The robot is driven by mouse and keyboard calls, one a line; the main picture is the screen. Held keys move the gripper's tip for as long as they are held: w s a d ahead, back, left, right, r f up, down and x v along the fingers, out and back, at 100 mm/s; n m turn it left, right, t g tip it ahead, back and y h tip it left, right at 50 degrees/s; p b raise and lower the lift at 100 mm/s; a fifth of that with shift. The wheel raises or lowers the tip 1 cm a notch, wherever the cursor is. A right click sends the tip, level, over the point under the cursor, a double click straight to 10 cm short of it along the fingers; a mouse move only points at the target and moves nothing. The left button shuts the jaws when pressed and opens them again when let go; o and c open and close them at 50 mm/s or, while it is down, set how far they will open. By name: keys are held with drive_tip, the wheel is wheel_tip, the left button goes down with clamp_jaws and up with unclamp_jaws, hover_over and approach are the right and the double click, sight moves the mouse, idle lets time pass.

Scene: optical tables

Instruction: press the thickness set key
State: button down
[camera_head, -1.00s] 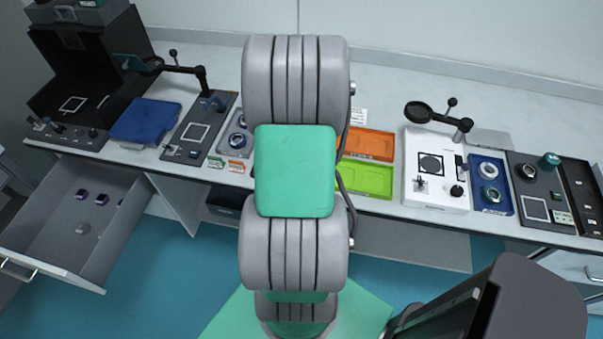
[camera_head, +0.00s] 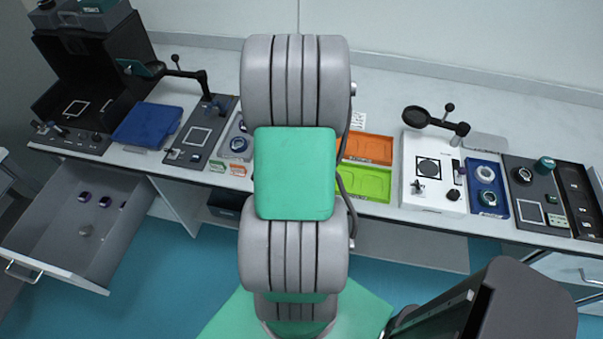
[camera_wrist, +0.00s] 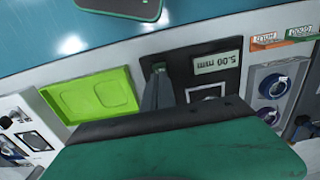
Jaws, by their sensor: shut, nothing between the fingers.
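In the wrist view a dark device with a display (camera_wrist: 217,63) reading "5.00 mm" upside down lies below my gripper. A small green key (camera_wrist: 159,67) shows at its corner, by the tips of my fingers. I take it for the thickness set key. My gripper (camera_wrist: 158,78) is shut and empty, its narrow grey fingers reaching to that key. I cannot tell whether the tips touch it, as they cover part of it. A pale square window (camera_wrist: 206,93) on the device is partly hidden by the gripper body. In the head view my arm hides the device and my gripper.
A lime green tray (camera_wrist: 95,97) lies left of the device. Orange (camera_wrist: 268,41) and green (camera_wrist: 302,33) labels and a grey block with round dials (camera_wrist: 272,86) are on the right. In the head view an open drawer (camera_head: 85,220) juts out at left. A white instrument (camera_head: 432,195) stands right.

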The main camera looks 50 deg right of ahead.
wheel_tip(320, 180, up, 5)
drive_tip(key=p, duration=0.2)
drive_tip(key=shift+f+p, duration=0.2)
drive_tip(key=shift+p, duration=0.2)
drive_tip(key=s+a+f+n+g+y, duration=0.1)
drive_tip(key=s+a+n+y, duration=0.1)
drive_tip(key=s+a, duration=0.3)
drive_tip(key=w+a+r+n+t, duration=0.2)
drive_tip(key=a+r, duration=0.4)
drive_tip(key=a, duration=0.3)
drive_tip(key=w+a+r+n+t+h, duration=0.1)
drive_tip(key=w+a+r+n, duration=0.4)
drive_tip(key=w+a+r, duration=0.1)
drive_tip(key=w+a+r+n+t+h, duration=0.1)
drive_tip(key=w+a+r+n+t, duration=0.1)
drive_tip(key=w+a+r+n, duration=0.2)
drive_tip(key=w+a+r, duration=0.1)
drive_tip(key=a+r, duration=0.2)
drive_tip(key=a, duration=0.4)
drive_tip(key=shift+a+r+t+b, duration=0.2)
drive_tip(key=shift+a+t+b, duration=0.1)
drive_tip(key=shift+a+b, duration=0.1)
drive_tip(key=shift+d, duration=0.2)
